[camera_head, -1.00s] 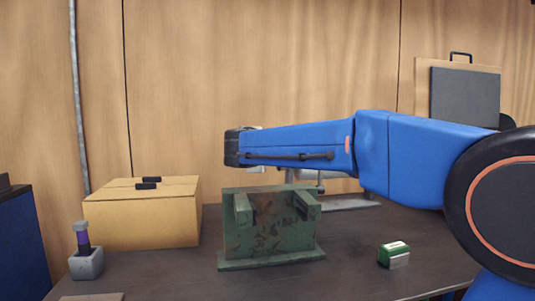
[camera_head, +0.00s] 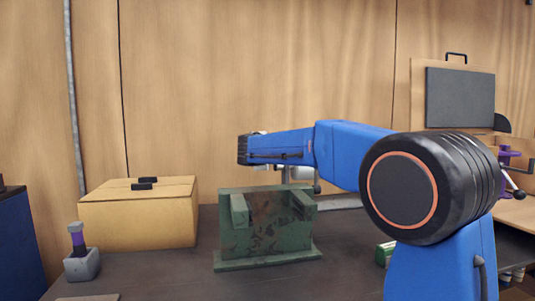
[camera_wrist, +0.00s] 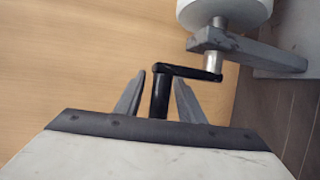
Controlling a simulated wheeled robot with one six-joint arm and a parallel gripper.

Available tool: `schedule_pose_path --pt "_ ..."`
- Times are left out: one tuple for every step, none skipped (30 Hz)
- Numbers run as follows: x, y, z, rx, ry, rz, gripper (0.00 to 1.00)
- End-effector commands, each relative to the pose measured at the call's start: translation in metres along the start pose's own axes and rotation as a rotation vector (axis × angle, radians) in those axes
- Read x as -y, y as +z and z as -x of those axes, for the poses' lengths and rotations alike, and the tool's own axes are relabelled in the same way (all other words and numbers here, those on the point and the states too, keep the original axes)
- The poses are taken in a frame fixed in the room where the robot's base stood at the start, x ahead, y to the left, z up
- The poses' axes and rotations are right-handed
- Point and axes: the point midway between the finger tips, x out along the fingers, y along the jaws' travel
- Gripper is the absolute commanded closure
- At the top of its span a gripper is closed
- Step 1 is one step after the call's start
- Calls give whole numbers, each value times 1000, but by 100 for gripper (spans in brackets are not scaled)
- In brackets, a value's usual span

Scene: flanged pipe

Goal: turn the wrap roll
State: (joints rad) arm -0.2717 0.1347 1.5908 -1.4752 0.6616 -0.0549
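The wrap roll (camera_wrist: 222,10) is a white cylinder, cut off at the top right of the wrist view. It sits on a grey bracket (camera_wrist: 255,52) with a short metal shaft. A black crank (camera_wrist: 190,72) runs from the shaft to a black handle (camera_wrist: 160,95). My gripper (camera_wrist: 160,82) is open, with its two grey fingers on either side of the handle. A gap shows between the left finger and the handle; the right fingertip is close to it. In the head view, my arm hides most of the roll and gripper.
A green block-like fixture (camera_head: 262,240) stands in front of my arm on the dark table (camera_head: 170,285). A yellow box (camera_head: 140,220) and a grey holder with a purple-banded piece (camera_head: 82,262) are at left. A small green-white block (camera_head: 384,253) lies at right, partly hidden.

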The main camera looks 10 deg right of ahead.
Motion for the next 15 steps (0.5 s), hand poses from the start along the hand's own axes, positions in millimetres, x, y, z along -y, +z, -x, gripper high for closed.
schedule_pose_path --pt "0 0 0 0 0 0 64" --pt "0 0 0 0 0 0 64" --pt "0 0 0 0 0 0 64" --pt "0 0 0 0 0 0 64" --pt "0 0 0 0 0 0 64" --pt "0 0 0 0 0 0 67" --pt "0 0 0 0 0 0 74" --pt "0 0 0 0 0 0 81" --pt "0 0 0 0 0 0 91" --pt "0 0 0 0 0 0 98" --pt "0 0 0 0 0 0 100" --pt "0 0 0 0 0 0 100" --pt "0 0 0 0 0 0 100" --pt "0 0 0 0 0 0 100" --pt "0 0 0 0 -1 0 100"
